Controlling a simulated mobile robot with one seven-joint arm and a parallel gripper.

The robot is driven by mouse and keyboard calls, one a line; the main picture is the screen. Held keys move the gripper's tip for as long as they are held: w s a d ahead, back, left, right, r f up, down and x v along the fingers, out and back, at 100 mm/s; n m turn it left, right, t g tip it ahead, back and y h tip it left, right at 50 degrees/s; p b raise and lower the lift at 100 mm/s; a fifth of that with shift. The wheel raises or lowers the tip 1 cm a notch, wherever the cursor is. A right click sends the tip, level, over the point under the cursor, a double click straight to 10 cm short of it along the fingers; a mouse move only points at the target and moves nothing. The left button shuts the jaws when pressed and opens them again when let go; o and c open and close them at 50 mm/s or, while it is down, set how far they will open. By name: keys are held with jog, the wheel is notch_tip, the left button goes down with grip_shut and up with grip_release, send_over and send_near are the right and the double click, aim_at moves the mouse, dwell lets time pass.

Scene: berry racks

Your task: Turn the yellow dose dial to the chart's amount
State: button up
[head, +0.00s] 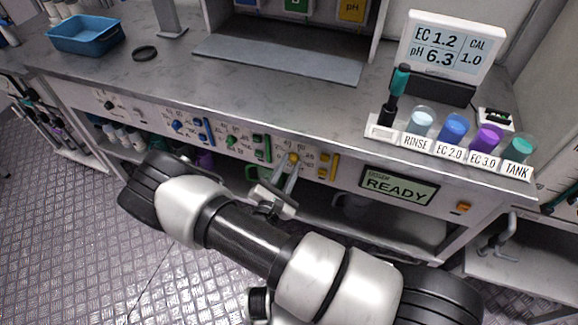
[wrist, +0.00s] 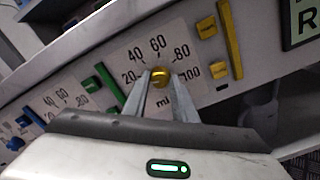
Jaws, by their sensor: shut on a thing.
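The yellow dose dial (head: 292,158) is on the front panel of the bench, between the green dial and a yellow slider. In the wrist view the dial (wrist: 160,76) sits below a printed scale marked 20, 40, 60, 80, 100 and "ml". My gripper (wrist: 161,84) has a finger on each side of the dial and is shut on it. In the head view my gripper (head: 288,172) reaches the panel from below. The dial's pointer is too small to read for certain. The dose chart is not legible in either view.
A green slider (wrist: 108,84) is left of the dial and a yellow slider (wrist: 230,40) right of it. A READY display (head: 399,186) is further right. The bench top holds labelled cups, a meter (head: 450,50) and a blue tray (head: 86,34).

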jog(key=shift+m, duration=1)
jog(key=o, duration=1)
jog(key=v, duration=1.7)
jog(key=shift+s+p, duration=0.2)
jog(key=shift+p, duration=0.1)
